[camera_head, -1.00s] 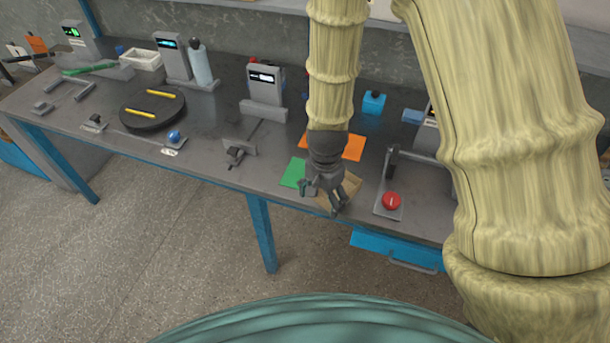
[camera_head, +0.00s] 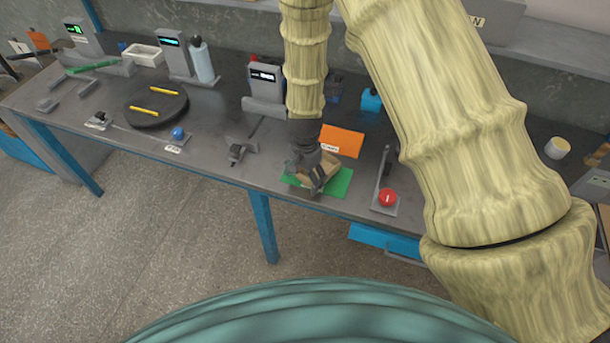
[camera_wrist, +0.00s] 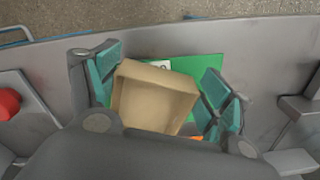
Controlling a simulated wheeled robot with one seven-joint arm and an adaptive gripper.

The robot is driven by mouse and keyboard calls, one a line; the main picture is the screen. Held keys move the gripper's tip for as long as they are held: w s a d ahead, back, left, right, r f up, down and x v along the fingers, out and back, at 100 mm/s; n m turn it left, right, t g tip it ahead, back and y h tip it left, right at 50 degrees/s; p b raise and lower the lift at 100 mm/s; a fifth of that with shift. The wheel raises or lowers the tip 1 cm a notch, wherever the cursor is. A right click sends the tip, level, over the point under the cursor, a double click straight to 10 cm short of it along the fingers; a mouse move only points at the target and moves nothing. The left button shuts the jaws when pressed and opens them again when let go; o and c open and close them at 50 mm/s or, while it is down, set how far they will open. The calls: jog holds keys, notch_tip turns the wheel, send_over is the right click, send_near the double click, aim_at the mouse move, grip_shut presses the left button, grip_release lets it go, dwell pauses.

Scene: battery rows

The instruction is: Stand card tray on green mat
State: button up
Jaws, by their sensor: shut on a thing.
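The card tray (camera_wrist: 152,98) is a tan, open box in the wrist view, sitting tilted between the two teal finger pads of my gripper (camera_wrist: 160,95). In the head view my gripper (camera_head: 314,176) points down over the green mat (camera_head: 341,183), with part of the tan tray (camera_head: 328,166) showing beside the fingers. The green mat (camera_wrist: 206,68) shows behind and around the tray in the wrist view. The tray is over the mat; I cannot tell whether it touches it. Part of the mat is hidden by the tray and gripper.
An orange mat (camera_head: 343,140) with a label lies just behind the green mat. A red button (camera_head: 387,198) on a grey plate with an upright lever stands to the right. A grey clamp fixture (camera_head: 238,150) stands to the left. The table's front edge is close.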

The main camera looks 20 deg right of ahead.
jog(key=shift+f, duration=0.4)
jog(key=shift+f, duration=0.2)
jog(key=o, duration=1)
jog(key=shift+r, duration=0.1)
jog(key=shift+r+b, duration=1.75)
jog(key=shift+r, duration=4.35)
